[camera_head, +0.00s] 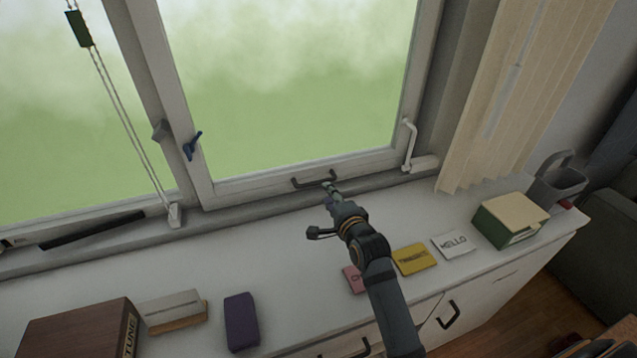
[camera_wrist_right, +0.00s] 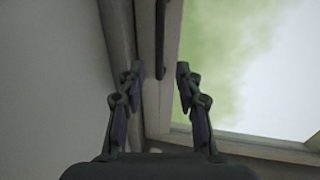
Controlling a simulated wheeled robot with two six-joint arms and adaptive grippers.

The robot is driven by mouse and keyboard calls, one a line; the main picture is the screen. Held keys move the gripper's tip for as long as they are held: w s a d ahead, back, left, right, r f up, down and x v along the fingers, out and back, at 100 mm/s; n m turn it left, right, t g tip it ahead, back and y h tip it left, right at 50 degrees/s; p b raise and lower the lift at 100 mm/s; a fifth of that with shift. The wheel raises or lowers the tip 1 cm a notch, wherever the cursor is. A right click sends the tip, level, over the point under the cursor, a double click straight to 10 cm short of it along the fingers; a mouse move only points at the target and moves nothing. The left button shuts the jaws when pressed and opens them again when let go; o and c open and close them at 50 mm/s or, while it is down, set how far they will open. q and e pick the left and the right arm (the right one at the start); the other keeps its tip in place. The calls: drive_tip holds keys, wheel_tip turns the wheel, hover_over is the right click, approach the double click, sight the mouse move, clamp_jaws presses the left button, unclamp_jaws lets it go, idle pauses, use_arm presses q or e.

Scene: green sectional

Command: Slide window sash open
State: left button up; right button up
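The window sash (camera_head: 255,186) is a pale frame around a large pane, with a dark bar handle (camera_head: 314,180) on its bottom rail. A blue latch lever (camera_head: 192,146) sits on its left stile. My right gripper (camera_head: 331,187) is at the right end of the handle. In the right wrist view its two fingers (camera_wrist_right: 158,70) are spread apart with nothing between the tips. The dark handle (camera_wrist_right: 161,40) shows beyond the tips, roughly in line with the gap. I cannot tell if a finger touches it. My left gripper is not in view.
The white sill counter (camera_head: 270,250) runs below the window. It carries a brown box (camera_head: 75,330), a purple block (camera_head: 241,321), small cards (camera_head: 414,259) and a green box (camera_head: 510,219). A blind cord (camera_head: 125,120) hangs left; vertical blinds (camera_head: 520,95) hang right.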

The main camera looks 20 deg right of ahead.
sight(319, 183)
drive_tip(key=x, duration=0.8)
drive_tip(key=shift+w+p, duration=0.3)
drive_tip(key=shift+p, duration=0.05)
clamp_jaws()
drive_tip(key=shift+f, duration=0.1)
